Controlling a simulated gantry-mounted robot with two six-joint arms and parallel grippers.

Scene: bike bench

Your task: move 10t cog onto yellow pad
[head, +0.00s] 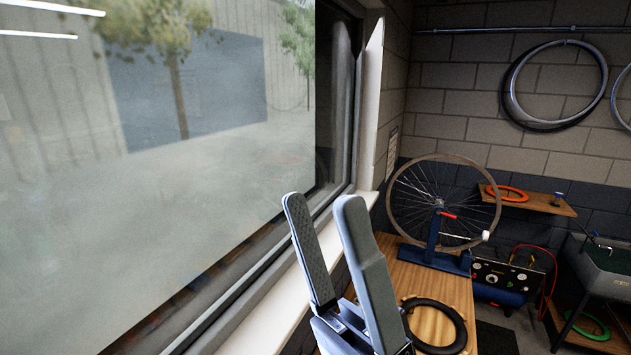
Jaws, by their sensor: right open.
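My right gripper (322,203) comes up from the bottom of the head view, its two long dark fingers pointing upward. The fingers are apart and nothing shows between them. It is in front of the window sill and the left edge of the wooden bench (432,289). I cannot make out the 10t cog or the yellow pad in this view. My left gripper is not in view.
A black ring (461,331) lies on the bench near the gripper. Behind it a spoked wheel (444,159) stands in a blue stand (432,257). A box with dials (507,278) is to the right. The window (170,180) fills the left side.

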